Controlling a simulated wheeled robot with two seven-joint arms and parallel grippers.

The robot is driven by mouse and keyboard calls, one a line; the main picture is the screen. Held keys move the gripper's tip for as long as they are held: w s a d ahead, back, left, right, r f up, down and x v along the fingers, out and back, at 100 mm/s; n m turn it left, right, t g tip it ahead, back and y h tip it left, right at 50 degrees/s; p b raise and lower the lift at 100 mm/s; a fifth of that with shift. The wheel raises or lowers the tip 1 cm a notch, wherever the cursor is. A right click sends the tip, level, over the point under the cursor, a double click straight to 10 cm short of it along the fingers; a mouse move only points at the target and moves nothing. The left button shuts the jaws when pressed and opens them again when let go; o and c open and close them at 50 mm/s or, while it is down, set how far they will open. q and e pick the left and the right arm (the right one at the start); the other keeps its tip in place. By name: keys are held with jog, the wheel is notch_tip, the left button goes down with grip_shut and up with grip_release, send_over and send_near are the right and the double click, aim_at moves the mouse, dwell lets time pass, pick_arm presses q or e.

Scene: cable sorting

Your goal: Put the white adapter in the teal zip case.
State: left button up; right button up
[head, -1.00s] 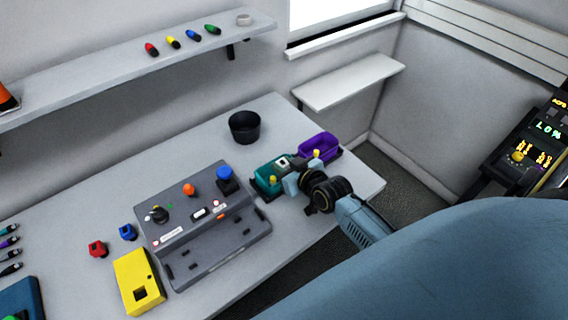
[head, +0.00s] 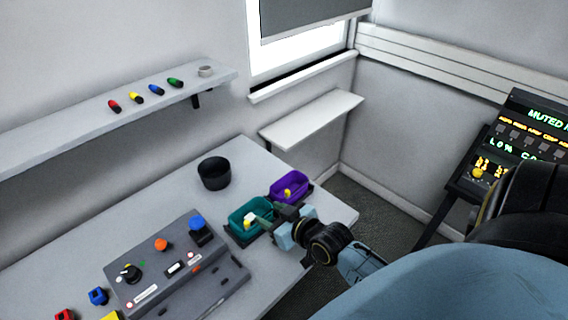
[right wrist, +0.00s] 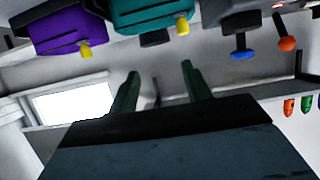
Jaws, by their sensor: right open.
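The teal zip case (head: 237,231) is open on the table's right part, left of the purple case. A small white piece (head: 250,217), apparently the white adapter, shows inside it beside a yellow tab. I cannot tell whether it rests on the bottom. My right gripper (head: 268,217) is at the right side of the teal case in the head view, partly hiding it. In the right wrist view its two fingers (right wrist: 158,80) are apart with nothing between them. The teal case (right wrist: 145,18) shows there from outside, so its inside is hidden. My left gripper is not in view.
The purple case (head: 291,186) stands just right of the teal one. A black cup (head: 214,173) stands behind. The grey control panel (head: 170,270) with coloured knobs lies to the left. The table between cup and panel is clear.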

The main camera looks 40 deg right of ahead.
jog(key=v, duration=0.5)
jog(key=shift+c, duration=0.3)
dwell(1.6)
